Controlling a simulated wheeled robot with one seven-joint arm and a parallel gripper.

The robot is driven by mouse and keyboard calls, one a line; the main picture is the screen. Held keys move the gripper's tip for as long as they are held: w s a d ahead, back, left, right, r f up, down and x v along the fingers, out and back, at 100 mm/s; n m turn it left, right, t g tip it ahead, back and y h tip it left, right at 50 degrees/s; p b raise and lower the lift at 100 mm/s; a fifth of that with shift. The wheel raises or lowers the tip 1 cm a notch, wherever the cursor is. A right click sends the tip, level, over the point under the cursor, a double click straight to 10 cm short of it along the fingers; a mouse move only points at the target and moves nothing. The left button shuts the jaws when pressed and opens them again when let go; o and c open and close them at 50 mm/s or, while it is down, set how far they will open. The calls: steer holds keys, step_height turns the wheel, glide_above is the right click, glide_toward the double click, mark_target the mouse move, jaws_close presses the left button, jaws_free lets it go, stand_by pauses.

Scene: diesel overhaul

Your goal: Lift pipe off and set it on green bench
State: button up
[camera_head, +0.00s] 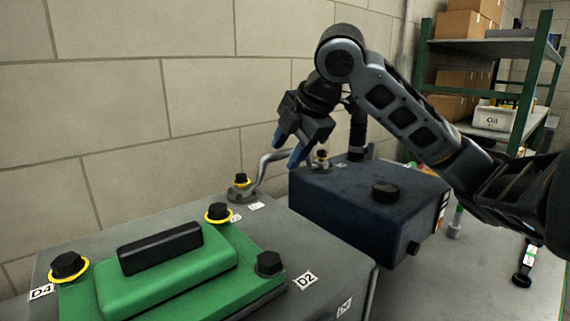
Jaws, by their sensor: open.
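My gripper (289,147) has blue fingertips, spread apart, and points down over the pipe's middle. I cannot tell whether the fingers touch the pipe or straddle it. Nothing shows held in the gripper. I see no bench that is clearly green.
The dark blue tank (345,205) with a black cap stands right of the pipe. A green cover (190,265) with a black handle and several bolts is in front. A grey surface (440,285) lies at right. Green-framed shelving (483,45) with boxes is behind; a wall is close behind the pipe.

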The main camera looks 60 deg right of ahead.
mark_target(288, 151)
steer(key=shift+x, duration=1.8)
steer(key=shift+s, duration=0.1)
jaws_close()
